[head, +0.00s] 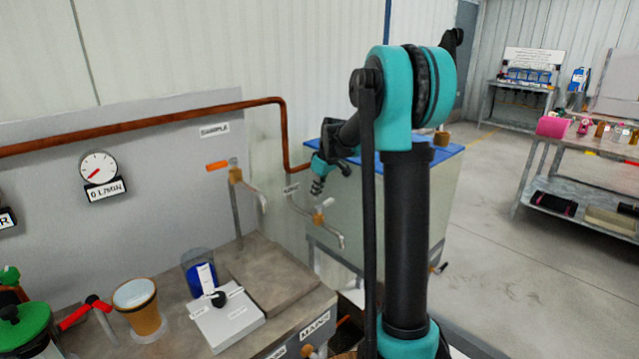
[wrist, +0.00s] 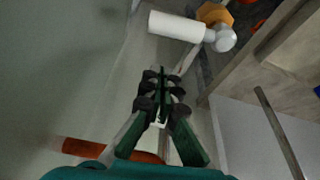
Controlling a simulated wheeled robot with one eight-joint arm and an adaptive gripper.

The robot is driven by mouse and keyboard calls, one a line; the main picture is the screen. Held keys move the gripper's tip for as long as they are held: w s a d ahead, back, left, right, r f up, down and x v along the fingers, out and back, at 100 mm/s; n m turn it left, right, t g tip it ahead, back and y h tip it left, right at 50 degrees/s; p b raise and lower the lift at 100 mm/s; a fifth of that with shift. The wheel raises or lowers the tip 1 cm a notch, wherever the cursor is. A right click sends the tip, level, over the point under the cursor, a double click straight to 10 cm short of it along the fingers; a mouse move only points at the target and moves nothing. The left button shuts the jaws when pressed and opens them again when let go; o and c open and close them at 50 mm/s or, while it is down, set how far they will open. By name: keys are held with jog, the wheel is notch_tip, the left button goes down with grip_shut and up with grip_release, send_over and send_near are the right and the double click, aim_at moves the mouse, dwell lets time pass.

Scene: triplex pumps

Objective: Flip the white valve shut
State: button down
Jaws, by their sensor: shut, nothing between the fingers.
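The white valve has a short white handle (head: 328,203) on a brass body (head: 318,216), with a bent metal spout, beside the pale wall panel in the head view. In the wrist view the white handle (wrist: 178,27) lies near the top, pointing left from a rounded grey end, with the brass body (wrist: 214,14) behind it. My gripper (head: 317,188) hangs just above and left of the valve in the head view. In the wrist view my gripper (wrist: 163,78) is shut and empty, its fingertips apart from the handle in the picture.
A copper pipe (head: 287,130) runs along the wall and down behind my gripper. An orange-handled valve (head: 217,165) stands to the left. A blue-topped tank (head: 385,200) is behind my arm. The bench holds a blue cup (head: 199,273), a tan cup (head: 138,305) and a white box (head: 228,320).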

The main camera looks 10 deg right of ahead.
jog(key=shift+s+d+f, duration=0.15)
jog(key=shift+s+d, duration=1)
jog(key=shift+s, duration=0.2)
jog(key=shift+s+d, duration=0.45)
jog(key=shift+s, duration=0.1)
jog(key=shift+d, duration=0.1)
jog(key=a+v, duration=0.1)
jog(key=v, duration=1.1)
jog(key=s+f+m+h, duration=0.1)
jog(key=s+f+m, duration=0.3)
jog(key=s+f, duration=0.7)
jog(key=s+f+m+t+h, duration=0.1)
jog(key=s+f+m, duration=0.3)
jog(key=s+f, duration=0.7)
jog(key=s, duration=0.7)
jog(key=shift+s, duration=0.35)
